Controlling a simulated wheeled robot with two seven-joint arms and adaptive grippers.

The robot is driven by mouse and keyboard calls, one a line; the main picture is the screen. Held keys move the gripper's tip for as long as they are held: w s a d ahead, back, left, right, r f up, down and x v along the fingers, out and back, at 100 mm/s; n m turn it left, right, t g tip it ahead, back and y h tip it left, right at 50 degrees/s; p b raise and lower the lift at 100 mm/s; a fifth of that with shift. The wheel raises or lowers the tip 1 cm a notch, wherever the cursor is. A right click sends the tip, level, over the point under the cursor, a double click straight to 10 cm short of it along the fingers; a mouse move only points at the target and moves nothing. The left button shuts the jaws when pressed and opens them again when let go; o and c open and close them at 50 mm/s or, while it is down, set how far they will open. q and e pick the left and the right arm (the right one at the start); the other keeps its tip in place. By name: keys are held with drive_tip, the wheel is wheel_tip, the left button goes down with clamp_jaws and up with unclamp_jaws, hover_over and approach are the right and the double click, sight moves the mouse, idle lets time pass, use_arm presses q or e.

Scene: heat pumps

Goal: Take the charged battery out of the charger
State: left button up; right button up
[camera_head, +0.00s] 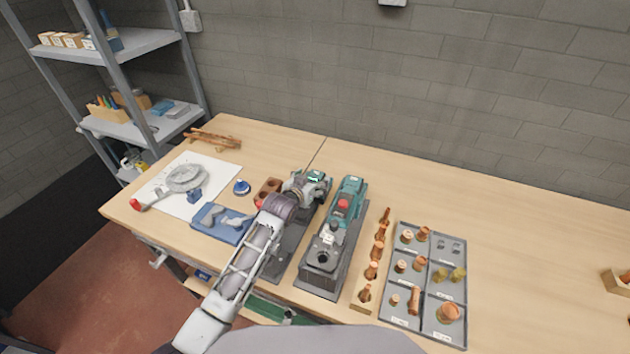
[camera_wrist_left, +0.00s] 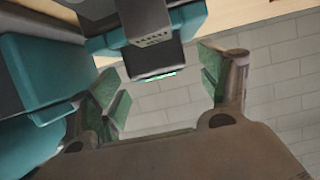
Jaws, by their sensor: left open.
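My left gripper (camera_head: 309,186) is open and reaches over the bench at a small teal-and-dark unit (camera_head: 318,176), which looks like the charger with its battery. The arm and gripper hide most of it. In the left wrist view the two green-padded fingers of my left gripper (camera_wrist_left: 163,76) stand wide apart. The dark-and-teal unit (camera_wrist_left: 152,40) is ahead of and between them, with a vented face and a thin green lit strip. I see no finger clearly touching it. I cannot tell where battery ends and charger begins. My right gripper is not in view.
A teal pressing tool (camera_head: 349,190) lies in a grey stand close to the right of my gripper; its teal body (camera_wrist_left: 35,70) fills the wrist view's left. A grey tray (camera_head: 428,285) of copper fittings stands further right. A blue tray (camera_head: 222,224) lies left. The bench's far right is mostly clear.

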use_arm(q)
drive_tip(key=shift+x, duration=1.05)
drive_tip(key=c, duration=1.4)
